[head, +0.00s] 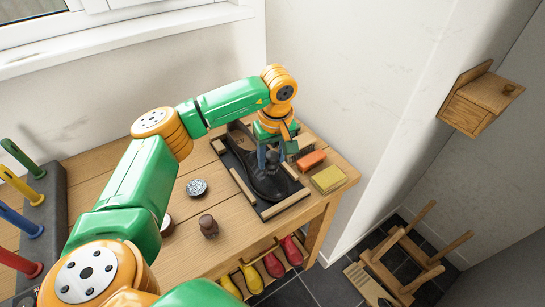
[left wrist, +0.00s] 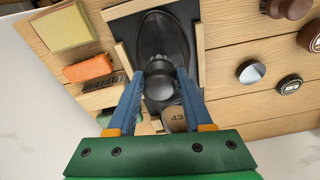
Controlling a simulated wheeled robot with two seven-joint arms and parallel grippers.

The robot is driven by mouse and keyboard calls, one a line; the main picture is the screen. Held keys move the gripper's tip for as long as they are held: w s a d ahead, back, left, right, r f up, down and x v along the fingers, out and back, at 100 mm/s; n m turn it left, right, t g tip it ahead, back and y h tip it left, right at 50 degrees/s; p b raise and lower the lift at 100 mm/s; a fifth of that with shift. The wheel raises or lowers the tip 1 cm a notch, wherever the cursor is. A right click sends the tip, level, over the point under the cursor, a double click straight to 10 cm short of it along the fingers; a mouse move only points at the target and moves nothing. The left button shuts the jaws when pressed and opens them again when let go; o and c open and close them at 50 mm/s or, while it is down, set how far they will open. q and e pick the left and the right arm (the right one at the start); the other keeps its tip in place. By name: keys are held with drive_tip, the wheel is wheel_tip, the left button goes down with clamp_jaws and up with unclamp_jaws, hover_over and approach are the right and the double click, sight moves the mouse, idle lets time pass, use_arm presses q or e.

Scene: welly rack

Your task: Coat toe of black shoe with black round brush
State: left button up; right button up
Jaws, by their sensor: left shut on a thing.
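The black shoe (head: 268,188) lies in a dark tray with wooden edging strips (head: 235,168) near the table's right end. In the left wrist view the shoe (left wrist: 158,32) has its toe toward the top, and "43" shows on its insole. My left gripper (head: 271,163) is over the shoe, its blue fingers shut on the black round brush (left wrist: 161,80). The brush is over the shoe's middle, behind the toe; whether its bristles touch the leather is hidden. My right gripper is not in view.
Right of the tray are a bristle brush (head: 301,146), an orange block (head: 311,160) and a yellow sponge (head: 328,178). A round tin (head: 196,187) and a brown knobbed brush (head: 208,226) stand left of it. A wall rises behind. Boots (head: 273,264) are below the table.

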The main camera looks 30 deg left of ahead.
sight(273, 155)
use_arm(q)
drive_tip(key=r+p, duration=0.1)
drive_tip(key=r, duration=0.2)
drive_tip(key=r+p, duration=0.1)
drive_tip(key=shift+s+d+r+p, duration=0.15)
drive_tip(key=shift+s+d+p, duration=0.05)
drive_tip(key=shift+d+p, duration=0.15)
wheel_tip(273, 155, up, 3)
drive_tip(key=p, duration=0.2)
drive_tip(key=shift+d+p, duration=0.15)
drive_tip(key=shift+p, duration=0.15)
drive_tip(key=shift+s, duration=0.1)
drive_tip(key=shift+f, duration=0.2)
drive_tip(key=shift+d, duration=0.15)
